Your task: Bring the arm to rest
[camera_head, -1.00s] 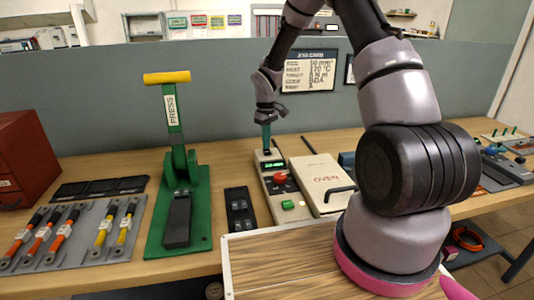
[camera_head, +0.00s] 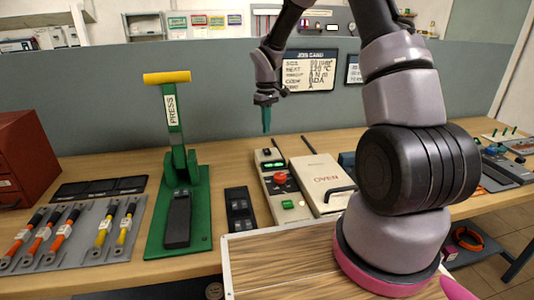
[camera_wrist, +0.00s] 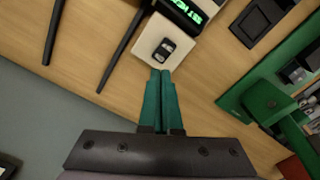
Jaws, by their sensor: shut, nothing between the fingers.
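My arm rises from the right of the head view and bends over the bench. My gripper (camera_head: 266,120) hangs fingers down above the back end of the control box (camera_head: 283,190), clear of it. Its green fingers are together with nothing between them. In the wrist view the gripper (camera_wrist: 161,75) shows its two green fingers side by side, their tips close in the picture to a dark rocker switch (camera_wrist: 164,49) on the box's pale end.
A green press (camera_head: 180,205) with a yellow handle stands left. The oven (camera_head: 321,183) lies right of the control box. A grey partition (camera_head: 100,90) with a job card (camera_head: 310,70) stands behind. The air around my gripper is free.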

